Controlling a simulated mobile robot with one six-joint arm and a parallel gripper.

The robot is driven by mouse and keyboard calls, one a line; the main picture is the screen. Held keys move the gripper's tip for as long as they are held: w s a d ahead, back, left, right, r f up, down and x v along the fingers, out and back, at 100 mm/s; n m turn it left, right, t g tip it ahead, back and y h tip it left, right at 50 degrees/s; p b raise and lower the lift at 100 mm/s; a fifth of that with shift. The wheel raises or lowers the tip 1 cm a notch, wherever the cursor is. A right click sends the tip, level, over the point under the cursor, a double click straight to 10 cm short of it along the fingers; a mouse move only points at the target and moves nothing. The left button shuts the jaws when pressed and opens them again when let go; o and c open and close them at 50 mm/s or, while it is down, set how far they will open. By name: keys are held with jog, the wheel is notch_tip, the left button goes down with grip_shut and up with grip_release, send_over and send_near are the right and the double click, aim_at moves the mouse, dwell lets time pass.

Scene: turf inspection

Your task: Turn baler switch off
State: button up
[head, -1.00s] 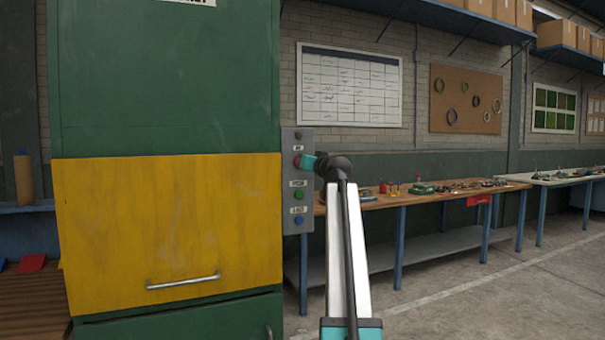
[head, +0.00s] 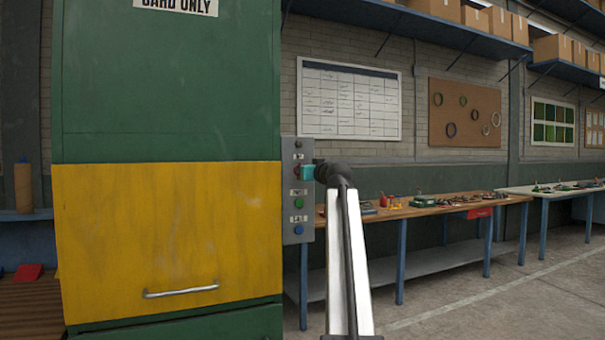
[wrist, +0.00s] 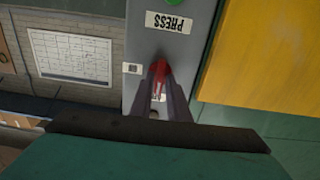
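The baler (head: 165,225) is a tall green cabinet with a yellow door on the left in the head view. A grey control panel (head: 291,215) is on its right side. A red switch (head: 297,173) sits high on the panel, above a green button (head: 299,203) and a blue button (head: 299,230). My gripper (head: 301,173) is at the switch, reaching in from the right and partly covering it. In the wrist view, the red switch (wrist: 158,82) lies between my two fingers, which close on its sides. A PRESS label (wrist: 169,22) appears upside down there.
A wooden workbench (head: 425,208) with small items stands right of the panel along the wall. A whiteboard chart (head: 349,100) and a corkboard (head: 464,113) hang above it. The floor (head: 500,300) at the lower right is clear.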

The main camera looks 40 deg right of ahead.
jog(key=shift+o, duration=1.2)
jog(key=shift+f, duration=0.1)
jog(key=v, duration=1.3)
jog(key=shift+s+p, duration=0.35)
jog(key=shift+s, duration=0.05)
jog(key=shift+a+f, duration=0.1)
jog(key=shift+a, duration=0.05)
